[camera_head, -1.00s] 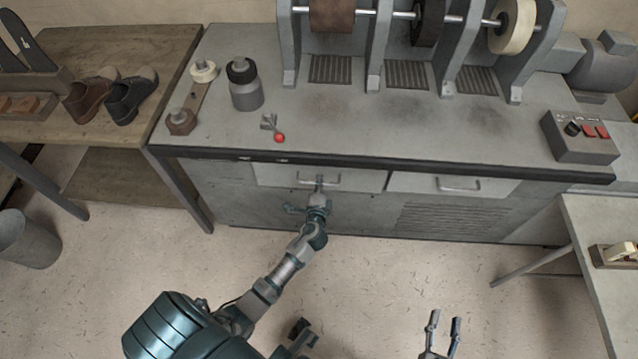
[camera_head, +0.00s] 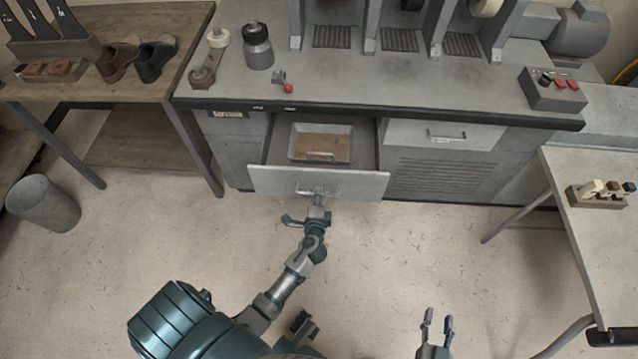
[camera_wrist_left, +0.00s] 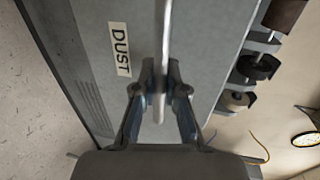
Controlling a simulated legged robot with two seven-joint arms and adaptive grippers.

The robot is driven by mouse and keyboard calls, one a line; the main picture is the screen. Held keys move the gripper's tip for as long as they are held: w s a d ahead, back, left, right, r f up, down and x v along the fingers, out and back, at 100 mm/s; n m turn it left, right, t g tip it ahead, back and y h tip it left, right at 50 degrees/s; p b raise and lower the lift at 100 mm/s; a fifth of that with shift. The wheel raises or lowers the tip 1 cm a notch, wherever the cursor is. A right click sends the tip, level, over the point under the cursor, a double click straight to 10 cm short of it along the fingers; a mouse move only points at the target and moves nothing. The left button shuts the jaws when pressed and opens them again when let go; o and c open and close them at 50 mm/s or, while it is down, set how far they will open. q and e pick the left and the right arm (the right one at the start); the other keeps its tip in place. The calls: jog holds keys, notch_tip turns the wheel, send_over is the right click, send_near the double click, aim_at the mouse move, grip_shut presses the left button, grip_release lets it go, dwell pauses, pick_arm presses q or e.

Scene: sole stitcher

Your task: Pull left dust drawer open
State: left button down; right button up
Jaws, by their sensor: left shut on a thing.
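The left dust drawer (camera_head: 350,184) is pulled out from the grey machine bench, and its inside shows with a tray of brown dust (camera_head: 322,147). My left gripper (camera_head: 318,196) is shut on the bar handle (camera_head: 303,190) at the drawer's front. In the left wrist view the fingers (camera_wrist_left: 160,105) close around the handle bar (camera_wrist_left: 162,45), beside a "DUST" label (camera_wrist_left: 120,49). My right gripper (camera_head: 436,322) is open and empty, low in the head view, apart from the bench. The right drawer (camera_head: 410,133) is closed.
A wooden table (camera_head: 150,40) with shoes stands at the left, with a grey bin (camera_head: 45,205) on the floor. A side table (camera_head: 590,240) stands at the right. The floor in front of the bench is clear.

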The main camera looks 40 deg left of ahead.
pick_arm(q)
jog(key=s+d, duration=0.2)
jog(key=s, duration=0.1)
jog(key=s+d, duration=0.1)
jog(key=shift+s+f, duration=0.25)
jog(key=shift+s, duration=0.1)
jog(key=c, duration=1.2)
grip_release()
jog(key=shift+w+r, duration=0.1)
jog(key=v, duration=1.2)
jog(key=shift+a, duration=0.1)
